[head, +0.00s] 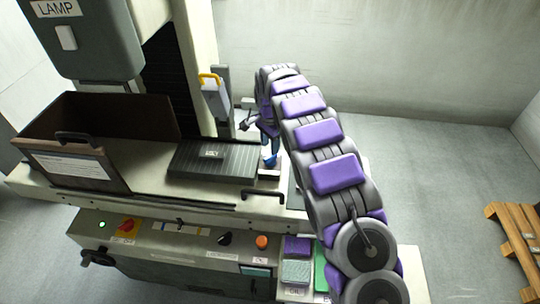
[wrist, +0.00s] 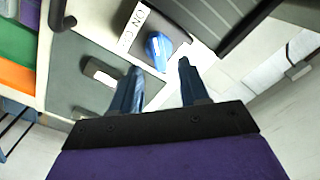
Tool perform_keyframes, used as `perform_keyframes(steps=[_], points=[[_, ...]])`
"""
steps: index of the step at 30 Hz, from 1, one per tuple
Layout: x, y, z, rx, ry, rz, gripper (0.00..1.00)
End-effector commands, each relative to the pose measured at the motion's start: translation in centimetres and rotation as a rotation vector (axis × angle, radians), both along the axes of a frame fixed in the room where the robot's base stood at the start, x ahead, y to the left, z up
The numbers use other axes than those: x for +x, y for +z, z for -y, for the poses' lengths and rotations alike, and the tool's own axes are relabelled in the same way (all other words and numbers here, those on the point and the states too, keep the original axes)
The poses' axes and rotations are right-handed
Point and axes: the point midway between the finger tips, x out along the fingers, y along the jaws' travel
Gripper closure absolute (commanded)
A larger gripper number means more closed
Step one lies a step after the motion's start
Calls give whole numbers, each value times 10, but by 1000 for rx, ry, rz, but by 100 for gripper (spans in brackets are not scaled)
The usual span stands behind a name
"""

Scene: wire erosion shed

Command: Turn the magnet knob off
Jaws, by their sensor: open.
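The magnet knob (wrist: 158,50) is bright blue and sits on a dark plate in the wrist view. A white label (wrist: 134,25) beside it reads "ON" and a second word that is partly cut off. I cannot tell which word the knob points to. My gripper (wrist: 159,66) is open, with its two dark blue fingers apart and the knob just beyond and between the tips. I cannot tell whether they touch it. In the head view a small blue patch shows under the end of my arm, and I cannot tell knob from fingertip there.
A dark ribbed plate (head: 215,165) with a small labelled block lies beside the arm's end. The front panel has a red-yellow switch (head: 127,226), a black knob (head: 225,239) and an orange button (head: 262,241).

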Motion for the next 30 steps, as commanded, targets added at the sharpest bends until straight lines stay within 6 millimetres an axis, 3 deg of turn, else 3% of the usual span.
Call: perform_keyframes(steps=[3, 9, 21, 30], points=[[-2, -24, 1, -2, -1, -8, 55], [-1, -46, 1, 0, -1, -3, 55], [0, -52, 1, 0, -1, -1, 55], [0, -52, 1, 0, -1, -1, 83]])
